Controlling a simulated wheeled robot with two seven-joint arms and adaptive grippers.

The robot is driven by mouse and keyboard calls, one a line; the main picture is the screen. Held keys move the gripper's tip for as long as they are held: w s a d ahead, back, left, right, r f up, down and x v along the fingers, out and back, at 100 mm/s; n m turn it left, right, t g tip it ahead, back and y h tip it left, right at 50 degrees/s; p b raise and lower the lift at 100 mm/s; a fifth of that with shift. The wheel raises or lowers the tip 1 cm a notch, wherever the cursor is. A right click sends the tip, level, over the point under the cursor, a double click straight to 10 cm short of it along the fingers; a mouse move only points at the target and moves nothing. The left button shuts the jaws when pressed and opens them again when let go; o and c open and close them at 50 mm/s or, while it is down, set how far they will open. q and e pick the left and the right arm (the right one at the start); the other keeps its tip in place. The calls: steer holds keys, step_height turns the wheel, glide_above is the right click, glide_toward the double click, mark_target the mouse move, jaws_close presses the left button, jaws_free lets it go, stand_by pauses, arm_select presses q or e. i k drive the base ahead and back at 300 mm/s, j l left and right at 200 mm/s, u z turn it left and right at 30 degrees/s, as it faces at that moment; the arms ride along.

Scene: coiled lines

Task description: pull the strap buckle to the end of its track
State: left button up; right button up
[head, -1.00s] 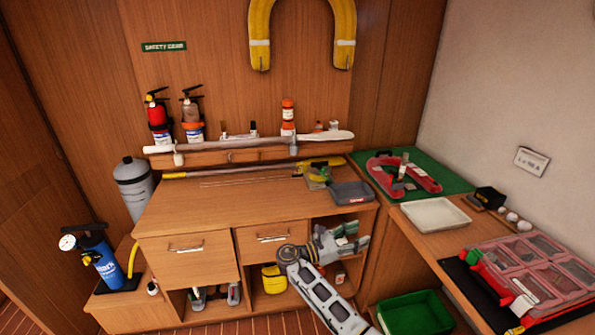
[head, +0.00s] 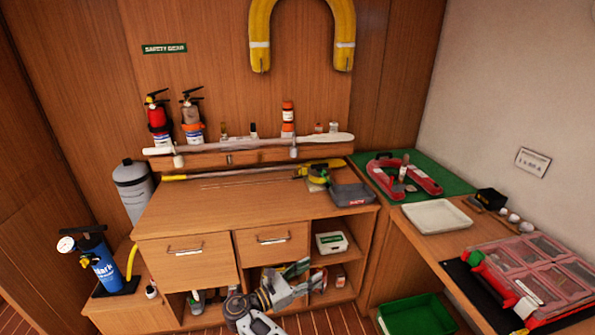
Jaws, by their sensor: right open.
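A yellow strap or rod (head: 235,173) lies along the back of the wooden cabinet top. A yellow and dark buckle-like piece (head: 317,177) sits at its right end; it is small, and I cannot tell its exact parts. Thin lines on the cabinet top (head: 225,205) run in front of the strap and may be a track; I cannot tell. My right gripper (head: 308,276) is open and empty, low in front of the cabinet's lower shelves, well below and apart from the buckle. My left gripper is not in view.
A dark grey case (head: 351,195) lies right of the buckle-like piece. A long white rail (head: 250,144) with bottles stands behind. A white tray (head: 436,216) and a red compartment box (head: 535,270) occupy the right bench. The front of the cabinet top is clear.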

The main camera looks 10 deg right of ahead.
mark_target(299, 170)
steer(key=i, duration=1.95)
